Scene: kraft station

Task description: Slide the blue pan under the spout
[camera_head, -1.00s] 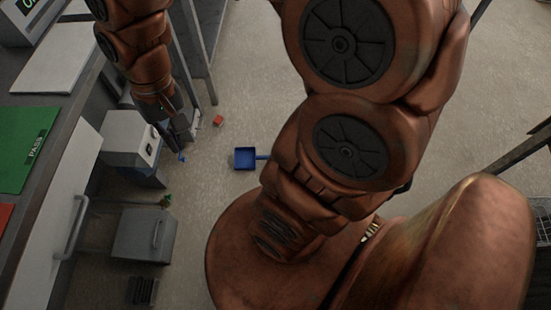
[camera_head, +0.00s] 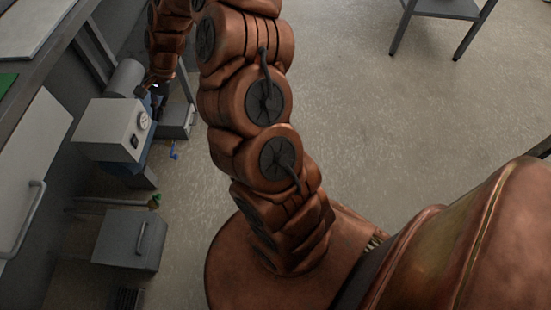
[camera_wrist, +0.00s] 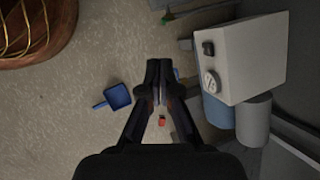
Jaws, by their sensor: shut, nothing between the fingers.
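The blue pan (camera_wrist: 117,97) lies on the floor in the wrist view, left of my gripper (camera_wrist: 159,68), its short handle pointing left. My gripper points down with its fingertips together and holds nothing; it is apart from the pan. A pipe with a green tap (camera_head: 155,201) also shows below.
The grey machine with a dial (camera_head: 112,130) stands close to the gripper; it also fills the right of the wrist view (camera_wrist: 243,60). A grey box (camera_head: 130,240) is below it. A small red block (camera_wrist: 162,121) lies on the floor. Floor to the right is open.

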